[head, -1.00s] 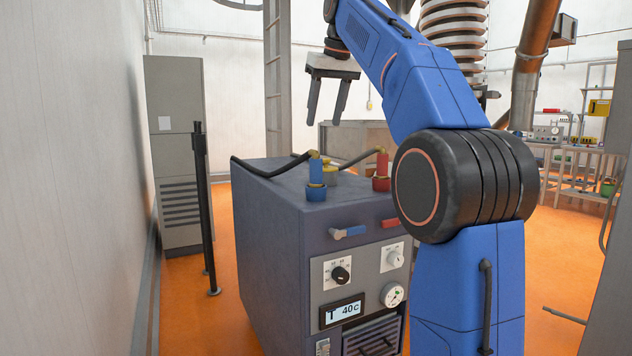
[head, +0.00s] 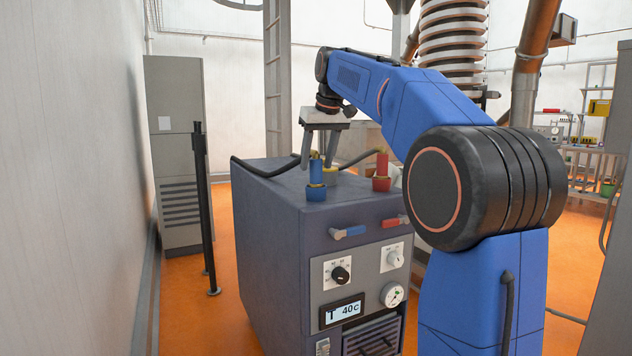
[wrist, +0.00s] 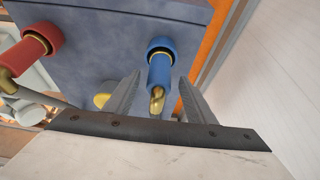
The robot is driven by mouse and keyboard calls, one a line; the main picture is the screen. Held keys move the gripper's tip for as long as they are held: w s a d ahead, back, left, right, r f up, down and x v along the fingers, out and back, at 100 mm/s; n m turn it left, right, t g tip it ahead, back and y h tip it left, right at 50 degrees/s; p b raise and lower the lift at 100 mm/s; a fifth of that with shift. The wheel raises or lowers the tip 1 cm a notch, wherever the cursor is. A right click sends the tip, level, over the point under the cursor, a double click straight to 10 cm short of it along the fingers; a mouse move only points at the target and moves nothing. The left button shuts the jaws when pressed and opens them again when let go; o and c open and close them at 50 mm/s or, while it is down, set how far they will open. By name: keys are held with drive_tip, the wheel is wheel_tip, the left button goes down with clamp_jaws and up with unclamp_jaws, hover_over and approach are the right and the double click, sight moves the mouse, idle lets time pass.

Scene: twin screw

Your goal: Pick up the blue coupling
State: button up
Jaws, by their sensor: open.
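The blue coupling (head: 316,173) stands upright in a blue socket on top of the dark grey cabinet (head: 268,215), with a brass elbow and black hose at its upper end. My gripper (head: 319,168) is open, pointing down, with its fingers at the coupling's height. In the wrist view the blue coupling (wrist: 160,68) shows between the two fingers (wrist: 160,95), with a gap on each side. In the head view the coupling partly overlaps the fingers, so the depth between them is hard to tell.
A red coupling (head: 382,165) with a hose stands to the right on the same cabinet top, and it also shows in the wrist view (wrist: 42,40). A yellow-brass fitting (head: 330,178) sits between the two. A black post (head: 205,210) stands left of the cabinet.

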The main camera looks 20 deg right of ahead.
sight(316, 178)
drive_tip(key=shift+x, duration=1.55)
drive_tip(key=shift+d, duration=0.1)
clamp_jaws()
